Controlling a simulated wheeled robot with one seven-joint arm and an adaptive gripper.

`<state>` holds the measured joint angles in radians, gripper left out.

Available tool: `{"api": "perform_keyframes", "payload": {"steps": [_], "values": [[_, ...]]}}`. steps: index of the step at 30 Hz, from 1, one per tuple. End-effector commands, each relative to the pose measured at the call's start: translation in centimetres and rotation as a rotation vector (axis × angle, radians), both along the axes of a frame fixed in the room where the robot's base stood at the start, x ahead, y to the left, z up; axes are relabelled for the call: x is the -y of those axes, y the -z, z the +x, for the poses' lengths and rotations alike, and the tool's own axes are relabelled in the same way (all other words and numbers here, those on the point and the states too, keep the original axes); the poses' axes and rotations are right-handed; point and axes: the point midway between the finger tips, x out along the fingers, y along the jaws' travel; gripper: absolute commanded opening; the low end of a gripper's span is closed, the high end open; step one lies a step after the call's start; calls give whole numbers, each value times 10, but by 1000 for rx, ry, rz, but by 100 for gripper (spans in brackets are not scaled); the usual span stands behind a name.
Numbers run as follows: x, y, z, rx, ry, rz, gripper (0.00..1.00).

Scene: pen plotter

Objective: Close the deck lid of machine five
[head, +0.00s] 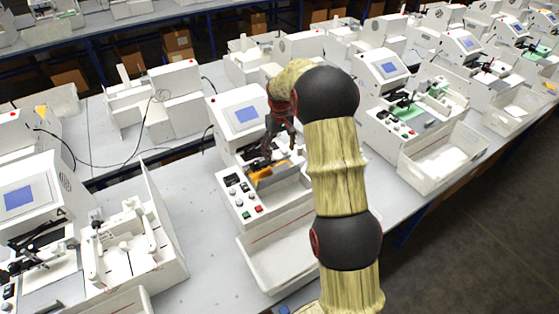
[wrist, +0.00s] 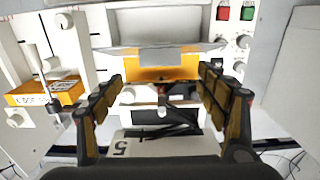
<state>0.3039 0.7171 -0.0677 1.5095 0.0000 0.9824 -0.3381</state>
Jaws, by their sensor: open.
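The machine with the numeral 5 plate (wrist: 121,147) lies under my gripper (wrist: 161,86) in the wrist view. In the head view it is the white machine with a blue screen (head: 246,114) at the centre, and my gripper (head: 280,142) is over its deck. My gripper is open, with its two fingers spread and nothing held between them. A pale, see-through panel (wrist: 120,48), which looks like the deck lid, spans the view just beyond the fingertips, with an orange part (wrist: 152,73) below it. I cannot tell the lid's exact angle. My arm hides part of the machine in the head view.
Red and green buttons (wrist: 235,13) and knobs sit beside the deck. An orange labelled block (wrist: 45,92) is at the left in the wrist view. A white bin (head: 275,258) stands before the machine. Similar machines stand on both sides; the bench (head: 205,215) to the left has bare room.

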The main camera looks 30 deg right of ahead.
Motion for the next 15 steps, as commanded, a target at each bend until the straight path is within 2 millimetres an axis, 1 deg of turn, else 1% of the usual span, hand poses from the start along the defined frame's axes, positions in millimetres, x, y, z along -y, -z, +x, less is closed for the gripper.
{"api": "perform_keyframes", "payload": {"steps": [9,15], "values": [[0,47,-1,-3,0,1,74],[0,68,-1,-2,0,1,74]]}}
